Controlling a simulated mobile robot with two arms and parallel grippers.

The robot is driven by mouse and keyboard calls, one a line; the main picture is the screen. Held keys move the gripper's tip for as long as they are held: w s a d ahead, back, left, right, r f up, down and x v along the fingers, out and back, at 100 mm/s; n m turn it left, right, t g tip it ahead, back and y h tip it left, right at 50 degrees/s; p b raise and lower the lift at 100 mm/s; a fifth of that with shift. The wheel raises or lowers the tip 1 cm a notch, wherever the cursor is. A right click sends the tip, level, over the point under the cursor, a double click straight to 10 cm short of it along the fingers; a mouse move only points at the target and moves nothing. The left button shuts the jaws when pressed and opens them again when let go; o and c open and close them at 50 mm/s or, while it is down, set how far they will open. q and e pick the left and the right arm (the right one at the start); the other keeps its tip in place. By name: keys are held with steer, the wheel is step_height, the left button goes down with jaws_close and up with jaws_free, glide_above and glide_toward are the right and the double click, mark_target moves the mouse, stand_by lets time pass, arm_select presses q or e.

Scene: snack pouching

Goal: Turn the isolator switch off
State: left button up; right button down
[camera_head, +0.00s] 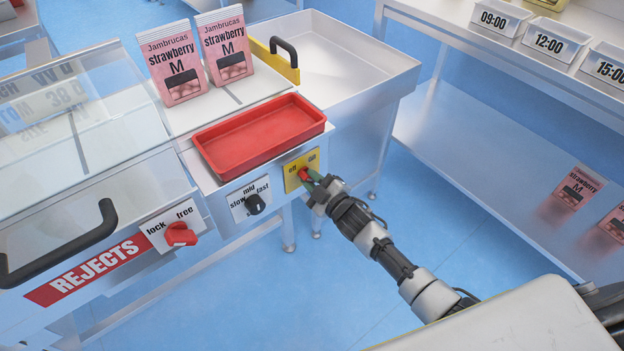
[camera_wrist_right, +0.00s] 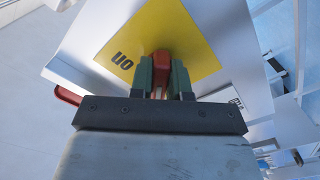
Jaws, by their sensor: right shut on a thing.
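The isolator switch is a small red knob (camera_head: 303,174) on a yellow plate (camera_head: 291,184) fixed to the machine's front panel. The plate has a word at its left, hard to read, and one at its right. My right gripper (camera_head: 312,181) reaches in from the lower right and is shut on the red knob. In the right wrist view the green fingertips (camera_wrist_right: 161,80) sit on both sides of the red knob (camera_wrist_right: 161,60), and "on" shows on the yellow plate (camera_wrist_right: 195,40). Which word the knob points to is hidden by the fingers. My left gripper is not in view.
A black speed knob (camera_head: 255,204) and a red lock/free knob (camera_head: 180,235) are further left on the front. A red tray (camera_head: 258,133) stands above the switch, with two pink pouches (camera_head: 200,60) behind it. Open blue floor (camera_head: 340,280) lies below.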

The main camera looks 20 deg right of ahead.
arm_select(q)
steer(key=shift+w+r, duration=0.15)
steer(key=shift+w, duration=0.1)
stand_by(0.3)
arm_select(e)
steer(key=c, duration=1.1)
jaws_free()
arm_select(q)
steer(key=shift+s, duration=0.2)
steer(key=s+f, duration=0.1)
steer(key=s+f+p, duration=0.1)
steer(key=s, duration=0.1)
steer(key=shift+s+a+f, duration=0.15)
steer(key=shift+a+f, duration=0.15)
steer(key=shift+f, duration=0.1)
arm_select(e)
steer(key=v, duration=1)
steer(key=shift+s+d, duration=0.15)
steer(key=shift+s, duration=0.25)
